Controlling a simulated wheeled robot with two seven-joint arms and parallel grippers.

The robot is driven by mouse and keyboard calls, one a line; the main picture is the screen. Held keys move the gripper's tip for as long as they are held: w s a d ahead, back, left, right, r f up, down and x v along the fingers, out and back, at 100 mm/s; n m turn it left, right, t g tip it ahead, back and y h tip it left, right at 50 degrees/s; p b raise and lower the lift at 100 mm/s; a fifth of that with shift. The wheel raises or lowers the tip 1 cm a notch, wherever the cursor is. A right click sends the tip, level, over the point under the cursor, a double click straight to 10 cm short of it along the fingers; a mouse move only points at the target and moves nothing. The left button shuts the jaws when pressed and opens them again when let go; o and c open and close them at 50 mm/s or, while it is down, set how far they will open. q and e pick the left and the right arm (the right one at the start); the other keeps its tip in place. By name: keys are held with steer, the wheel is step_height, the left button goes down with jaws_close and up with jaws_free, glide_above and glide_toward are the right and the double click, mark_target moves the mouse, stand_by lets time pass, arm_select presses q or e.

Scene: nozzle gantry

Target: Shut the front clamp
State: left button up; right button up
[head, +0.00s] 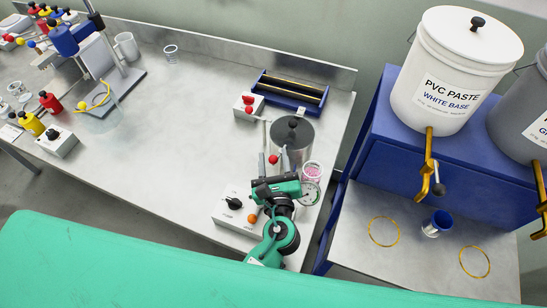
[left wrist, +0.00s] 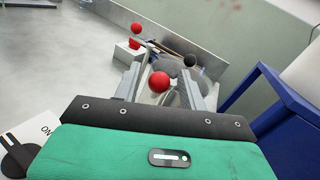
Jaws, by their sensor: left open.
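A grey metal pot (head: 293,141) with a black lid knob stands on the right part of the steel bench. A clamp handle with a red ball (head: 272,159) is at its near side; I take it for the front clamp. My left gripper (head: 276,181) is just on the near side of that ball, pointing away from me. In the left wrist view, the red ball (left wrist: 159,82) shows between the two open fingers of the gripper (left wrist: 162,88). I cannot tell whether they touch it. The clamp's lower parts are mostly hidden. My right gripper is not in view.
A pink-filled cup (head: 312,173) and a dial gauge (head: 309,194) stand close right of my gripper. A switch box (head: 238,212) is at its left. The middle bench (head: 170,130) is clear.

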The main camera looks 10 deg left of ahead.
arm_select(q)
steer(key=b+v, duration=0.3)
steer(key=v, duration=0.9)
steer(key=shift+s+d+f+b, duration=0.1)
steer(key=shift+s+b, duration=0.15)
steer(key=shift+b, duration=0.15)
steer(key=shift+s+d, duration=0.1)
steer(key=shift+s, duration=0.3)
steer(key=shift+o, duration=0.2)
